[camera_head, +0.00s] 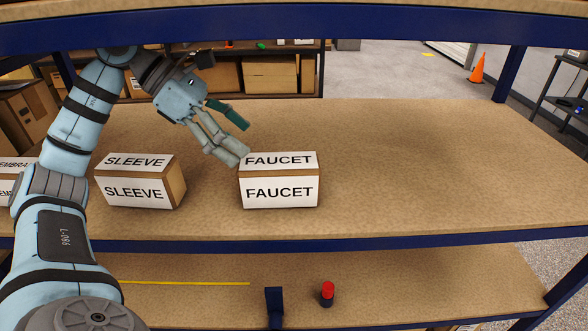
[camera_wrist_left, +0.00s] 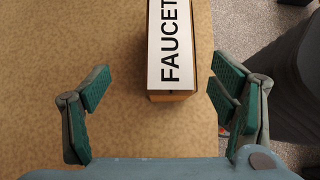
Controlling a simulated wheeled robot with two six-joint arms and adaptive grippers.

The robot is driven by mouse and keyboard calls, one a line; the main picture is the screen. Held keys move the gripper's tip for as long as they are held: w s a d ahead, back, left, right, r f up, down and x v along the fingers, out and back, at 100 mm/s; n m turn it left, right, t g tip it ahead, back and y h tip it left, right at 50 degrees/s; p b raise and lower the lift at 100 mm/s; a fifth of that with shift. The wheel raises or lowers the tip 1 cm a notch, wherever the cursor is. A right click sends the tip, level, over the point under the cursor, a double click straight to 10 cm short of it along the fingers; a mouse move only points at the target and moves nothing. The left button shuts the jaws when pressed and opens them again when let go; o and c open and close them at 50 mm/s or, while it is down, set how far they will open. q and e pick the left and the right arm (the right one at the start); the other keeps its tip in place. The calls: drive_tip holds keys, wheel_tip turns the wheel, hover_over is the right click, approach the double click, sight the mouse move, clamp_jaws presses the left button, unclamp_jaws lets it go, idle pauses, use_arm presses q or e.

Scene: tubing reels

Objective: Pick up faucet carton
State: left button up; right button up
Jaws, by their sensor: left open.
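The faucet carton (camera_head: 279,190) is a box with white FAUCET labels on its top and front, standing near the front edge of the shelf in the head view. My left gripper (camera_head: 240,142) is beside its upper left back corner, fingers angled down and to the right. In the left wrist view the faucet carton (camera_wrist_left: 173,45) lies beyond and between the spread green finger pads of my left gripper (camera_wrist_left: 158,92). The gripper is open, with nothing between the pads. Part of the carton runs out of the top of that view. My right gripper is not in view.
A sleeve carton (camera_head: 135,190) stands to the left, and another carton (camera_head: 8,185) is partly hidden behind my arm. The shelf board (camera_head: 420,165) is clear to the right. A blue shelf beam (camera_head: 300,28) crosses above. A red-topped object (camera_head: 327,292) is on the lower shelf.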

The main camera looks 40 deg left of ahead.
sight(267, 162)
use_arm(q)
drive_tip(key=d+f, duration=0.3)
drive_tip(key=shift+w+d+f, duration=0.15)
drive_tip(key=shift+w, duration=0.2)
drive_tip(key=x, duration=0.6)
drive_tip(key=shift+w, duration=0.35)
drive_tip(key=shift+s, duration=0.25)
drive_tip(key=shift+c, duration=2.4)
drive_tip(key=c, duration=1.1)
drive_tip(key=shift+r+p, duration=0.25)
drive_tip(key=shift+p, duration=0.05)
drive_tip(key=shift+c, duration=0.2)
